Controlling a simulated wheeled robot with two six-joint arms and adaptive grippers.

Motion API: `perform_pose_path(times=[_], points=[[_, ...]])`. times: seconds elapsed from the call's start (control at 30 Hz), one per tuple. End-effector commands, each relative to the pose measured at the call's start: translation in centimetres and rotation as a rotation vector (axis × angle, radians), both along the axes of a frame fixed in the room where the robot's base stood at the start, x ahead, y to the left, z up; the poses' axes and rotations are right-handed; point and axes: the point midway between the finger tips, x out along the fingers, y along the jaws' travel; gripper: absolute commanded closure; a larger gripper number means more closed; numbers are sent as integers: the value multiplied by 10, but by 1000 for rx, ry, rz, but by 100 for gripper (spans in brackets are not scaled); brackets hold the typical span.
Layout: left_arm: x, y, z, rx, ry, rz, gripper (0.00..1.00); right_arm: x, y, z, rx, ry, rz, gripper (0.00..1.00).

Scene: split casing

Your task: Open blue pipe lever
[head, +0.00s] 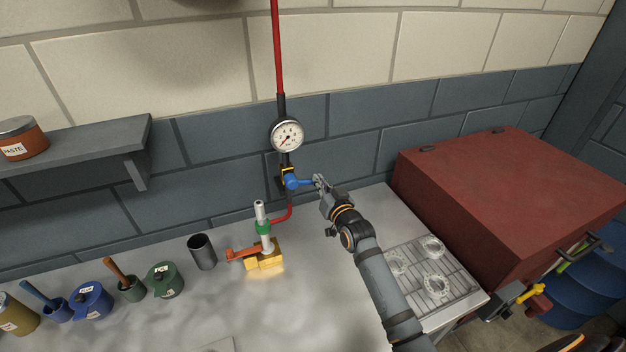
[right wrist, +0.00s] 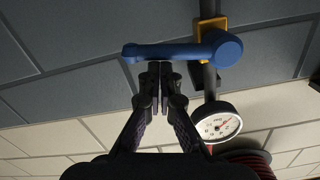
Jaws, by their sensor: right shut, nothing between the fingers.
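The blue pipe lever (head: 305,183) sits on a yellow valve body (head: 287,174) below the round gauge (head: 287,135) on the wall pipe. In the head view it points right, roughly level. My right gripper (head: 318,181) is at the lever's free end, with its fingers shut and nothing between them. In the right wrist view, the blue lever (right wrist: 172,50) lies across the tips of the shut fingers (right wrist: 160,70); I cannot tell whether they touch it. My left gripper is not in view.
A metal stand with an orange lever (head: 243,252) stands on the table (head: 225,305) beside a dark cup (head: 202,252). Several pots line the left. A grate (head: 434,272) and a large red box (head: 505,195) are at the right. A shelf (head: 75,145) juts out upper left.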

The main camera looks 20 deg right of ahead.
Motion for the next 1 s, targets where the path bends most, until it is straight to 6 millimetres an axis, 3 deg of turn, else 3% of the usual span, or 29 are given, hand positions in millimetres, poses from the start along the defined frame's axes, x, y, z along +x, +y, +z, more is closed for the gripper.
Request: perform_pose_path(times=[0.37,1.0], points=[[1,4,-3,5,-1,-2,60,0,-7,-28,350,15,0,100],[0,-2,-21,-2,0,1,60,-1,16,-66,957,35,0,100]])
